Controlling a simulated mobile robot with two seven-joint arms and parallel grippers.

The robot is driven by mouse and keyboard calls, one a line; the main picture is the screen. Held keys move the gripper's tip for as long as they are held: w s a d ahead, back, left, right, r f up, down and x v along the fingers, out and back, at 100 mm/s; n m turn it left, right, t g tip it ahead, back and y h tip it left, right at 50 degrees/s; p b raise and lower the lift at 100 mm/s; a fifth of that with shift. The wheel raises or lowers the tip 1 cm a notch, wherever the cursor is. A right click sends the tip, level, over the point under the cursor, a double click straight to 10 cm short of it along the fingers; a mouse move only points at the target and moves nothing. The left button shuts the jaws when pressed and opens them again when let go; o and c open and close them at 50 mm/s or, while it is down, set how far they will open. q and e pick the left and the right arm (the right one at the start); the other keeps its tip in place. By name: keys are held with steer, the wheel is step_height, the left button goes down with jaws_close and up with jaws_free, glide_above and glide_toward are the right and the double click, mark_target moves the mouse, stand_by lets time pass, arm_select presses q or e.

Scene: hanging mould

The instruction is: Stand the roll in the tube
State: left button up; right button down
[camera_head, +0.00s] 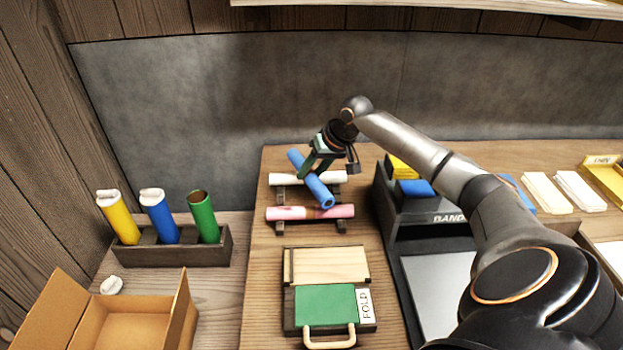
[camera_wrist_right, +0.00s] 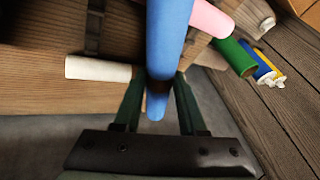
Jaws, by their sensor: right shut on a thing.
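A blue roll (camera_head: 310,180) is held slantwise in my right gripper (camera_head: 316,167), above a small rack. In the right wrist view the blue roll (camera_wrist_right: 168,40) passes between the two fingers (camera_wrist_right: 158,84). Three tubes stand at the left in a dark holder (camera_head: 185,257): yellow (camera_head: 121,222), blue (camera_head: 160,218) and green (camera_head: 204,216). The yellow and blue tubes have white tops. The green tube has an open, dark mouth; its inside cannot be made out. My left gripper is not in view.
A white roll (camera_head: 335,178) and a pink roll (camera_head: 285,213) lie on the rack. A green folding board (camera_head: 318,304) lies in front. A cardboard box (camera_head: 120,320) is at front left, a black machine (camera_head: 425,213) right of the rack. A shelf (camera_head: 430,5) overhangs the back.

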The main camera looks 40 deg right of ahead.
steer(key=shift+f, duration=1.1)
steer(key=shift+f, duration=0.15)
steer(key=shift+c, duration=2.3)
jaws_free()
steer(key=shift+f, duration=0.1)
steer(key=shift+r, duration=0.2)
steer(key=v, duration=1.2)
steer(key=shift+r, duration=0.1)
